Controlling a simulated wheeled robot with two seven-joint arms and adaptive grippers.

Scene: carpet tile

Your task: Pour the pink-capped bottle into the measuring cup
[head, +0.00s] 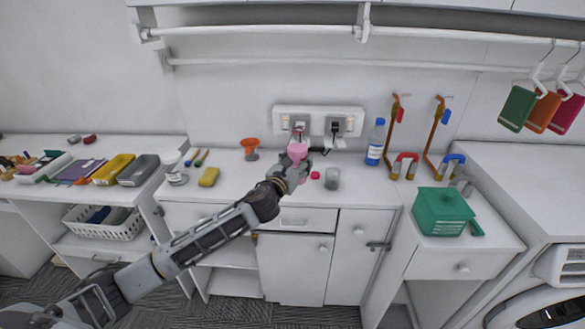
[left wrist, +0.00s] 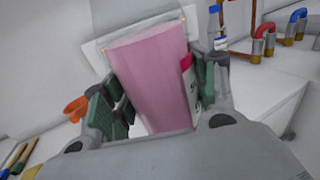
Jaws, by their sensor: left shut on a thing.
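The pink bottle (head: 297,149) is in my left gripper (head: 300,163), raised over the counter in front of the wall sockets. In the left wrist view the bottle (left wrist: 150,75) fills the middle, pink, with a red and white label at its right side. The green-padded fingers of the gripper (left wrist: 158,95) are shut on it from both sides. A small grey, see-through cup (head: 332,179), seemingly the measuring cup, stands on the counter just right of the gripper. Its contents are too small to tell. My right gripper is not in view.
A small pink-red piece (head: 315,175) lies between gripper and cup. A blue-capped bottle (head: 376,142) stands behind right. An orange funnel-like item (head: 250,146) and a yellow sponge (head: 209,177) are left. A green box (head: 442,212) is on the right cabinet. The front counter is clear.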

